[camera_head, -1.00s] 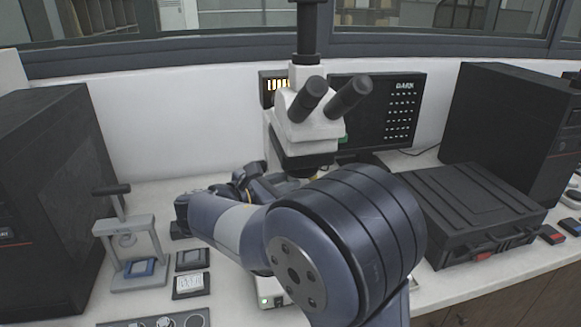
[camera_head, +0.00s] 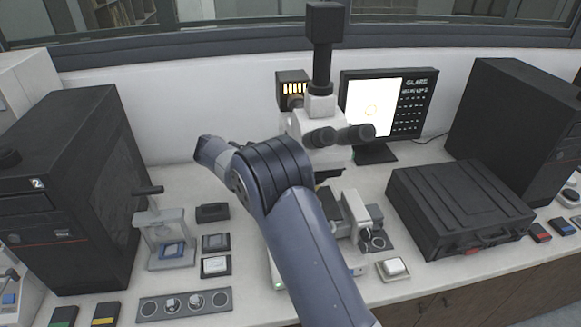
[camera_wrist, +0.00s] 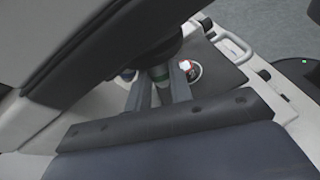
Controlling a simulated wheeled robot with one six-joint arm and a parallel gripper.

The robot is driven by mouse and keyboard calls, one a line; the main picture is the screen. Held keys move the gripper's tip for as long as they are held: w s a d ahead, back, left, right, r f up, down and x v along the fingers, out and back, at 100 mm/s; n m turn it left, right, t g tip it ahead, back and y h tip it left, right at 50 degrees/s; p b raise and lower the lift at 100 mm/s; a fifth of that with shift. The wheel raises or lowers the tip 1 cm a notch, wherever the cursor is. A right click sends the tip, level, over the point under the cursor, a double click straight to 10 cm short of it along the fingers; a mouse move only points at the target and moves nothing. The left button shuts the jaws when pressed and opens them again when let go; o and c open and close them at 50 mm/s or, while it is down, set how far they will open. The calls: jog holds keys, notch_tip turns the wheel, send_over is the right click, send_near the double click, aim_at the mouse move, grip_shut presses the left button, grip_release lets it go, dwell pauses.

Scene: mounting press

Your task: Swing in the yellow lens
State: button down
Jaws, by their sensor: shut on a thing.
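The white microscope (camera_head: 303,126) with dark eyepieces stands at the back middle in the head view; my arm covers part of its base. In the wrist view, my gripper (camera_wrist: 160,90) sits under the dark round nosepiece. Its two fingers are on either side of a lens barrel with a green band (camera_wrist: 159,73), and it is shut on that barrel. I cannot make out a yellow-banded lens for certain in either view. My gripper is hidden in the head view. The monitor (camera_head: 428,110) reads GLARE beside a bright white picture with a faint yellow ring.
A closed black case (camera_head: 455,205) lies right of the microscope. A hand press (camera_head: 165,235) and a slotted holder (camera_head: 185,306) stand on the left. A small white-topped block (camera_head: 394,268) lies at the front. Large dark cabinets stand at both sides.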

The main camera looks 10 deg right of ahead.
jog(key=shift+w+g, duration=0.15)
jog(key=shift+g, duration=0.15)
jog(key=c, duration=1.3)
grip_release()
jog(key=shift+d, duration=0.1)
jog(key=shift+o, duration=0.2)
jog(key=shift+r+p, duration=0.1)
jog(key=shift+p, duration=0.2)
